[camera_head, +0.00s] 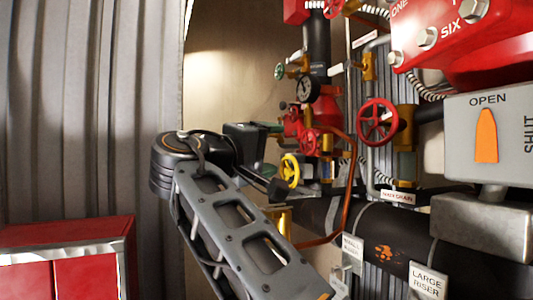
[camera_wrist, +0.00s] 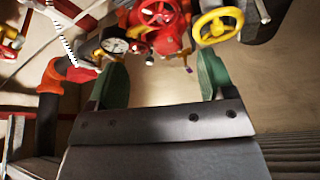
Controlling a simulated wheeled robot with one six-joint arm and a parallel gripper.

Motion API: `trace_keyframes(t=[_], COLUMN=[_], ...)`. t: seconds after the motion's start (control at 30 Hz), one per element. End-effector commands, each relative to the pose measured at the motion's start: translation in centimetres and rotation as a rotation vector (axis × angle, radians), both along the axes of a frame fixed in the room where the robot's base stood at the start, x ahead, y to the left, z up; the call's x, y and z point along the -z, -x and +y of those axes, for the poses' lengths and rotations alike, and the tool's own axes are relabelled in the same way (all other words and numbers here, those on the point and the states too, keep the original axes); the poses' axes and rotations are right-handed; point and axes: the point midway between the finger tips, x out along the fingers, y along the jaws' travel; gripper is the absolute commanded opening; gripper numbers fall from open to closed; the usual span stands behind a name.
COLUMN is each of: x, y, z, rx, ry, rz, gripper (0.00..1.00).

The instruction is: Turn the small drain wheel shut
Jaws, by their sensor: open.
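Several handwheels show, and I cannot read a label naming the small drain wheel. A small yellow wheel (camera_head: 290,170) sits low on the pipework in the head view, just right of my gripper; it also shows at the top right of the wrist view (camera_wrist: 217,27). A small red wheel (camera_head: 309,142) is just above and right of it, and a red wheel is at the top of the wrist view (camera_wrist: 158,13). My gripper (camera_wrist: 158,78) is open, its green fingers wide apart with nothing between them. The yellow wheel lies beyond the right finger.
A larger red wheel (camera_head: 378,122) stands above the main drain label (camera_head: 397,197). A pressure gauge (camera_head: 307,88), a copper pipe (camera_head: 346,190) and a grey OPEN/SHUT box (camera_head: 490,135) crowd the right. A red cabinet (camera_head: 70,250) is at lower left.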

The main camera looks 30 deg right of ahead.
Motion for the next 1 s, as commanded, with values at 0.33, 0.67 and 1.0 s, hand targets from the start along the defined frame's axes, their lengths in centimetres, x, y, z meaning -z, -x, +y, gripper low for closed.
trace_keyframes(t=[0.33, 0.67, 1.0], x=[0.1, -2.3, -9.6], y=[0.3, 0.3, -1.0], z=[0.7, 0.5, -0.1], rx=[0.000, 0.005, 0.036], ry=[0.001, 0.000, -0.058], rz=[0.000, -0.002, 0.275], gripper=[0.75, 0.75, 0.75])
